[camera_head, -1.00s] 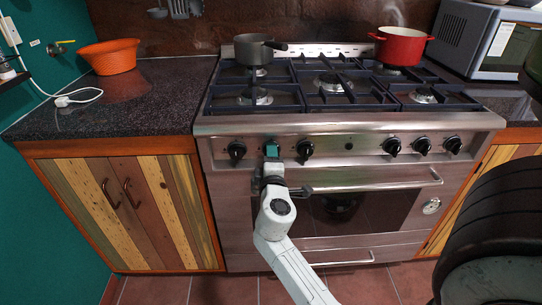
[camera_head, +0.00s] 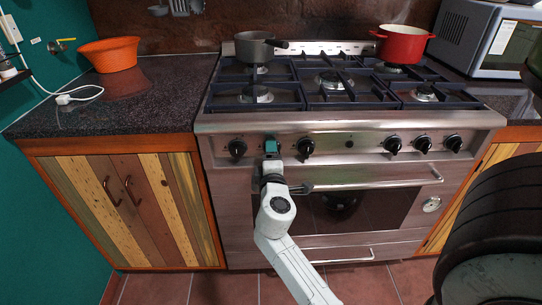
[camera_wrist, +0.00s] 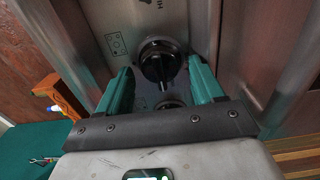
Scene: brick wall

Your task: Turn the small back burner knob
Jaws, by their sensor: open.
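Several black knobs line the stove's front panel, among them a left-end knob (camera_head: 237,148), a knob right of my gripper (camera_head: 305,147) and a group at right (camera_head: 392,145). My gripper (camera_head: 271,147) is against the panel between the first two, hiding what is behind it. In the wrist view, the open green fingers (camera_wrist: 161,74) stand either side of a black knob (camera_wrist: 159,62), with gaps visible. A burner pictogram (camera_wrist: 116,43) is beside that knob, too small to read. Part of another dark knob (camera_wrist: 170,104) shows nearer the gripper's palm.
The oven handle (camera_head: 375,185) crosses just below the panel, close to my wrist. A grey pot (camera_head: 252,49) and a red pot (camera_head: 402,46) stand on the back of the stove. An orange bowl (camera_head: 109,55) is on the left counter.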

